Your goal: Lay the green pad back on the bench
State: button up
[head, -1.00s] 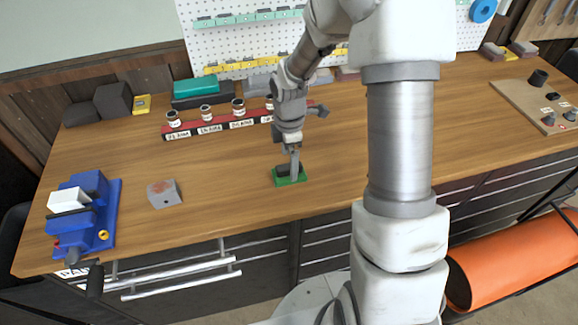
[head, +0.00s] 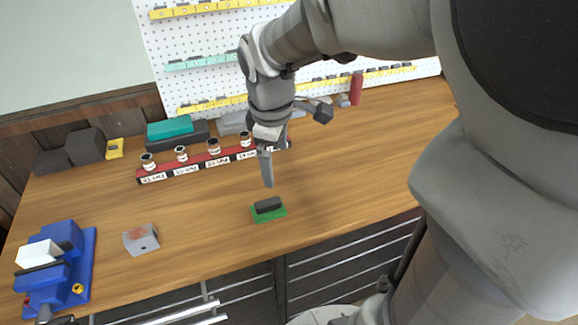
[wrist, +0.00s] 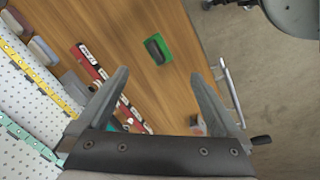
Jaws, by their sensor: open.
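The green pad (head: 281,214) lies flat on the wooden bench (head: 334,173), near its front edge, with a dark block-shaped grip (head: 268,204) on top. The pad also shows in the wrist view (wrist: 166,42), lying on the bench beyond my fingertips. My gripper (head: 268,184) is above and just behind the pad, apart from it. In the wrist view the two fingers of my gripper (wrist: 158,72) are spread wide with nothing between them.
A blue vise (head: 58,262) and a grey block (head: 141,240) stand to the left. A red rack (head: 206,164) with several small jars lies behind the pad. A pegboard (head: 215,55) stands at the back. The bench around the pad is clear.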

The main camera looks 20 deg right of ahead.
jog(key=s+r+m+t, duration=0.1)
jog(key=s+r+m, duration=0.2)
jog(key=s+m, duration=0.2)
jog(key=s+r+m+t, duration=0.2)
jog(key=s+m, duration=0.3)
jog(key=s, duration=0.3)
jog(key=shift+s+a+r+m+y, duration=0.15)
jog(key=shift+a+r+m+y, duration=0.2)
jog(key=shift+r, duration=0.45)
jog(key=shift+d, duration=0.1)
